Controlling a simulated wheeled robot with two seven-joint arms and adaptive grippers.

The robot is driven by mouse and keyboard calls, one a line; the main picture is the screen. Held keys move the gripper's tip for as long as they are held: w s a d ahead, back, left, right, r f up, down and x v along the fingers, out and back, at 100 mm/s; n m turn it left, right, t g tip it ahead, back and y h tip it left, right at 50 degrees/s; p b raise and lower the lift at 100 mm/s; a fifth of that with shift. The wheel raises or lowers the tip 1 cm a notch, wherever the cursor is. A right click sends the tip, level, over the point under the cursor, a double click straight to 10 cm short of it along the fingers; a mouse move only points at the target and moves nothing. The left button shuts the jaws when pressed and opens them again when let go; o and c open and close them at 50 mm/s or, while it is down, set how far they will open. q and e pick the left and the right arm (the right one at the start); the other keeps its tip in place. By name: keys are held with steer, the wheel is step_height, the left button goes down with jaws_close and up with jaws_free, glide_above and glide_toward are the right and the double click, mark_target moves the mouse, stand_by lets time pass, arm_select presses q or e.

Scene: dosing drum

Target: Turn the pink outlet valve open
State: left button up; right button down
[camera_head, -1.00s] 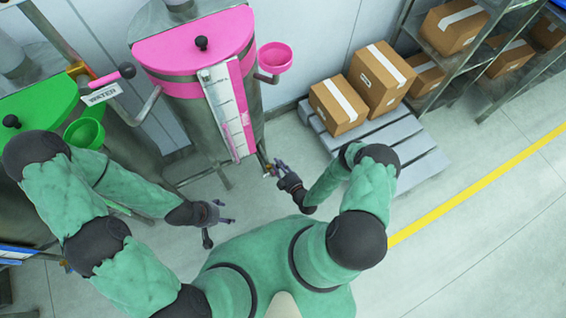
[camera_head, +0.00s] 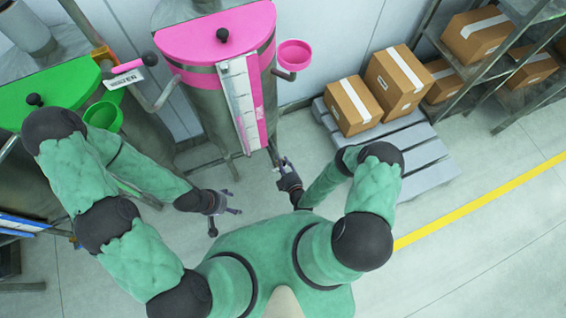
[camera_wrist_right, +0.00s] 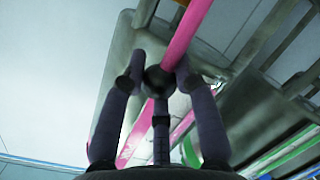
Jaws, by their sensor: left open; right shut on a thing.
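The pink-lidded steel drum (camera_head: 215,38) stands at the top centre of the head view. My right gripper (camera_head: 281,166) is low at the drum's front right side. The right wrist view shows its fingers (camera_wrist_right: 158,95) closed around a dark round knob (camera_wrist_right: 158,82), with a pink bar (camera_wrist_right: 188,32) running up from beside it. This looks like the pink outlet valve's handle; the valve body is hidden, and its angle cannot be told. My left gripper (camera_head: 228,207) is open and empty, in front of the drum and left of the right one.
A green-lidded drum (camera_head: 45,88) stands at the left. A pink funnel cup (camera_head: 294,53) and a water lever (camera_head: 128,66) stick out from the pink drum's sides. Boxes (camera_head: 352,105) sit on a grey pallet (camera_head: 425,150) at the right. The floor between pallet and yellow line is clear.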

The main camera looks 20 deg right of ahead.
steer(key=shift+w, duration=0.1)
steer(key=c, duration=0.9)
jaws_free()
steer(key=shift+a, duration=0.1)
steer(key=shift+c, duration=0.2)
steer(key=shift+s, duration=0.2)
steer(key=a+v, duration=0.1)
steer(key=v, duration=1)
steer(key=shift+s+d+r, duration=0.15)
steer(key=shift+s+d, duration=0.15)
steer(key=shift+d, duration=0.25)
